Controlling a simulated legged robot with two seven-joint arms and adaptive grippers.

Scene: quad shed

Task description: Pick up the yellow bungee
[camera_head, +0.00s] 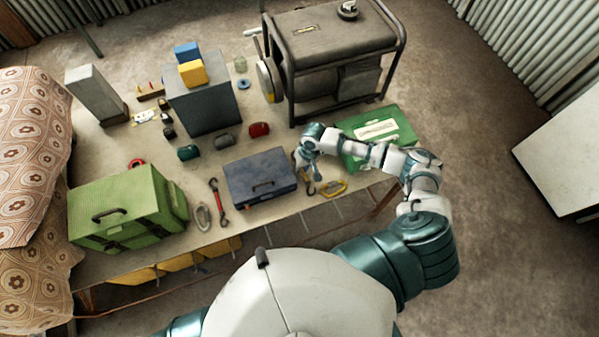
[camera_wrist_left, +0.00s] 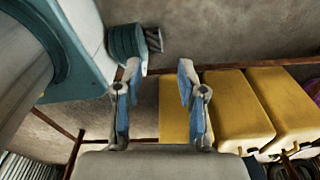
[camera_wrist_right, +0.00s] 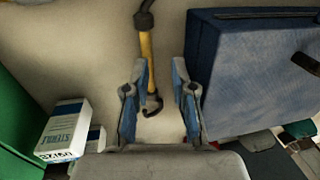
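The yellow bungee (camera_head: 333,188) lies near the table's front edge, right of the dark blue toolbox (camera_head: 248,187). In the right wrist view a straight stretch of the bungee (camera_wrist_right: 147,58) runs down to a dark hook, with a dark end piece at the top. My right gripper (camera_head: 312,178) is above the table between the toolbox and the green case. In its wrist view it is open, with the hook end showing between its fingers; whether it touches is unclear. My left gripper (camera_wrist_left: 159,68) is open and empty, facing yellow bins (camera_wrist_left: 238,105) below the table.
The green first-aid case (camera_head: 380,130) lies behind my right forearm. A white box (camera_wrist_right: 65,130) stands close left of the right gripper. A red-handled tool (camera_head: 216,200) and a carabiner (camera_head: 202,218) lie left of the toolbox. A generator (camera_head: 335,45) stands at the back.

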